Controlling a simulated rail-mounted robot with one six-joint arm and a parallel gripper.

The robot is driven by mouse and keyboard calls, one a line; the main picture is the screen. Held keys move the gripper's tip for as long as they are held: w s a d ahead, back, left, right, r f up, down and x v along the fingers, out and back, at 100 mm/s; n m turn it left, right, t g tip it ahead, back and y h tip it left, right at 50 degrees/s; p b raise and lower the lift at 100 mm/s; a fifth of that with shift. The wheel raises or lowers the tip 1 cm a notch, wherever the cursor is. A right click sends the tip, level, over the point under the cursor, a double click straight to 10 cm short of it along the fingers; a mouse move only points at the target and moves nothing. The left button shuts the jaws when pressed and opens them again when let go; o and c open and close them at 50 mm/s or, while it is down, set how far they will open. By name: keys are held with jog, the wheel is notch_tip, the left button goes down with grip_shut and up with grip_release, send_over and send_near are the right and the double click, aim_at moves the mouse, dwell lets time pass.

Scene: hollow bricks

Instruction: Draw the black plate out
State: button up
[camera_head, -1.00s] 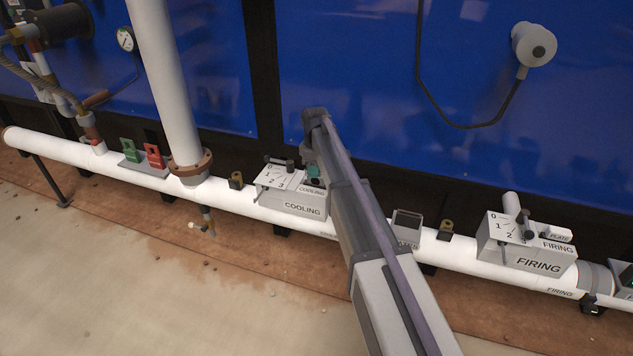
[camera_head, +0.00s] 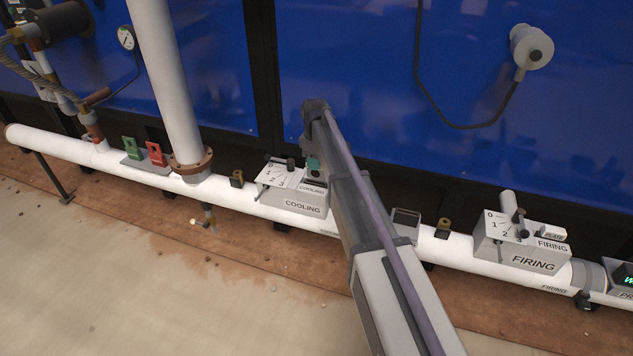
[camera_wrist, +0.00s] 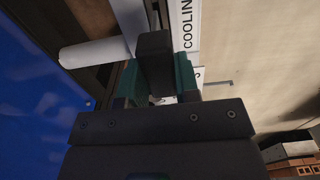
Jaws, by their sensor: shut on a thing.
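The grey COOLING box (camera_head: 292,198) sits on the white pipe, with a 0-to-3 scale and a dark lever on its top. My gripper (camera_head: 312,163), with teal fingers, is over the right part of this box. In the wrist view, my gripper (camera_wrist: 158,85) is shut on the black plate (camera_wrist: 155,62), a dark block between the teal fingers. My arm and fingers hide most of the plate in the head view. I cannot tell how far it stands out of the box.
The white pipe (camera_head: 225,197) runs across the view. A FIRING box (camera_head: 520,245) is at right. A small open-topped grey box (camera_head: 405,222) is just right of my arm. Green (camera_head: 131,147) and red (camera_head: 156,153) tags stand at left. A blue wall (camera_head: 370,80) is behind.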

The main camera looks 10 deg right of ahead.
notch_tip(320, 180, up, 5)
jog(key=p, duration=0.4)
jog(key=shift+f, duration=0.25)
jog(key=shift+s, duration=0.1)
jog(key=s+r+p, duration=0.1)
jog(key=s+r, duration=0.1)
jog(key=s, duration=0.3)
jog(key=shift+s+p, duration=0.4)
